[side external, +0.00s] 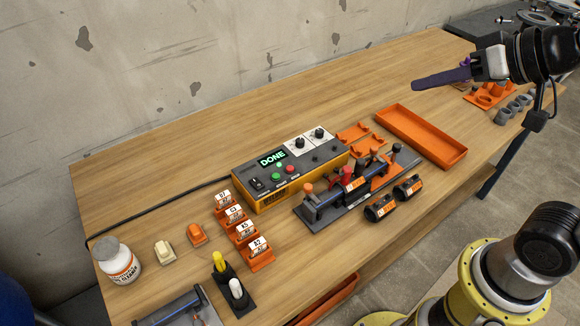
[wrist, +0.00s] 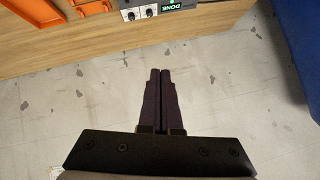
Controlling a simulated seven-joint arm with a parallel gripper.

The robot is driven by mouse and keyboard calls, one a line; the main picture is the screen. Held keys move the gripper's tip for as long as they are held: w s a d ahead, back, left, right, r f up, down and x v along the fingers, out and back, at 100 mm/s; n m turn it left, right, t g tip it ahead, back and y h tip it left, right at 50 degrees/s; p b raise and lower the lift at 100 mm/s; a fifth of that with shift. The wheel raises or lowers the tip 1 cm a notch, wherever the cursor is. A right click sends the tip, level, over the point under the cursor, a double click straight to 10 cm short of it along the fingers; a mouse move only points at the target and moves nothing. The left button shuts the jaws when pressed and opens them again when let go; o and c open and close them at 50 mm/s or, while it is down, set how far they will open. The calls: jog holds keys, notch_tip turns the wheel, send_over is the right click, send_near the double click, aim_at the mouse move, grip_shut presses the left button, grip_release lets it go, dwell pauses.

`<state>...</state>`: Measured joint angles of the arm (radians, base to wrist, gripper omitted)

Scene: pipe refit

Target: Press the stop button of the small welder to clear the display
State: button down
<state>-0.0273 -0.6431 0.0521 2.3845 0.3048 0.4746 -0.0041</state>
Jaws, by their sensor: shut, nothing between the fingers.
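The small welder (side external: 272,201) is a yellow and dark box in the middle of the bench, with a lit green DONE on its display (side external: 272,158). Its panel has a red button (side external: 290,169) and a green button (side external: 276,177). In the wrist view the welder's display (wrist: 181,4) shows at the top edge, reading DONE; the buttons are not in view there. My gripper (side external: 415,86) is raised at the upper right, well apart from the welder, its dark purple fingers pointing left. In the wrist view the fingers (wrist: 158,72) are together with nothing between them.
An orange tray (side external: 462,156) and a pipe clamp fixture (side external: 300,211) with levers stand right of the welder. Black couplings (side external: 380,208) lie in front. Orange numbered holders (side external: 262,258), a white bottle (side external: 117,262) and a yellow-handled tool (side external: 218,261) are at left. The bench behind the welder is clear.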

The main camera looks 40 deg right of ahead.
jog(key=w+a+r+m+t, duration=0.1)
jog(key=w+a+m, duration=0.1)
jog(key=w, duration=0.6)
jog(key=m+g+h, duration=0.1)
jog(key=m+g, duration=0.1)
jog(key=m, duration=0.2)
send_over(290, 169)
notch_tip(290, 169, down, 19)
jog(key=shift+s+f, duration=0.2)
jog(key=shift+s, duration=0.25)
jog(key=shift+f, duration=4.35)
jog(key=shift+f, duration=0.2)
jog(key=shift+f, duration=0.25)
